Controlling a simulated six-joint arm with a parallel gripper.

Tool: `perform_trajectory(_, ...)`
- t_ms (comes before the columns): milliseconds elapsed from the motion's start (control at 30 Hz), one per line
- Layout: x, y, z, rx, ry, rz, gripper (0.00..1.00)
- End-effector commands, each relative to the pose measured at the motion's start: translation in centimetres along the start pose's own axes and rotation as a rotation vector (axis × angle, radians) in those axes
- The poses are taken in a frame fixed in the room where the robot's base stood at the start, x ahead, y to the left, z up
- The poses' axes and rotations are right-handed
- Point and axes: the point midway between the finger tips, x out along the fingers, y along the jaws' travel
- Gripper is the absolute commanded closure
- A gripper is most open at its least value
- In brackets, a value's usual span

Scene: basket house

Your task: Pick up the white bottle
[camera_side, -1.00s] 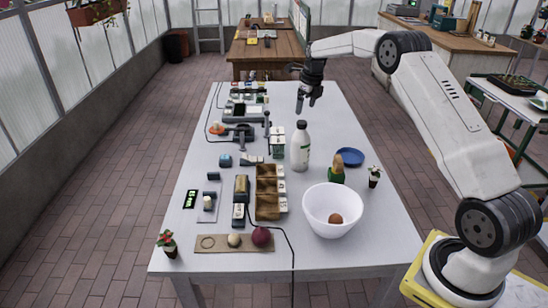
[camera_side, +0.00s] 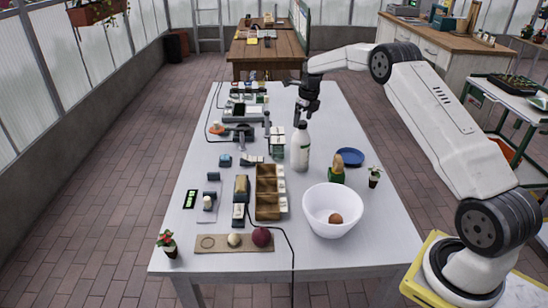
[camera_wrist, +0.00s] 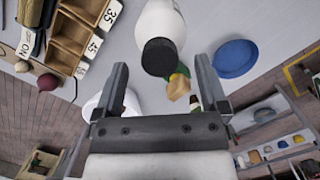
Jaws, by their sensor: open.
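The white bottle (camera_side: 300,150) stands upright on the white table, right of a small green-and-white carton (camera_side: 277,142). In the wrist view its dark cap (camera_wrist: 159,57) and white body (camera_wrist: 161,20) show at the top middle, just beyond the fingertips. My gripper (camera_side: 304,112) is above the bottle and a little behind it in the side view, apart from it. In the wrist view my gripper (camera_wrist: 161,75) is open, with its two fingers spread wide and nothing held between them.
A wooden compartment box (camera_side: 268,192) stands in front and left of the bottle.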

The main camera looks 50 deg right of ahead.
Motion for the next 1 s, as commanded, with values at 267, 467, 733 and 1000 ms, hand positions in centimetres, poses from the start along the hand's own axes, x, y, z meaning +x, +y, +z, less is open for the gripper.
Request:
perform_trajectory(267,2.6,0.1,0.0,-0.001,-0.001,0.001,0.07)
perform_trajectory(467,2.8,0.0,0.0,-0.001,-0.001,0.0,0.07)
perform_trajectory(733,2.8,0.0,0.0,-0.001,-0.001,0.0,0.07)
perform_trajectory(1000,2.8,0.0,0.0,-0.001,-0.001,0.0,0.71)
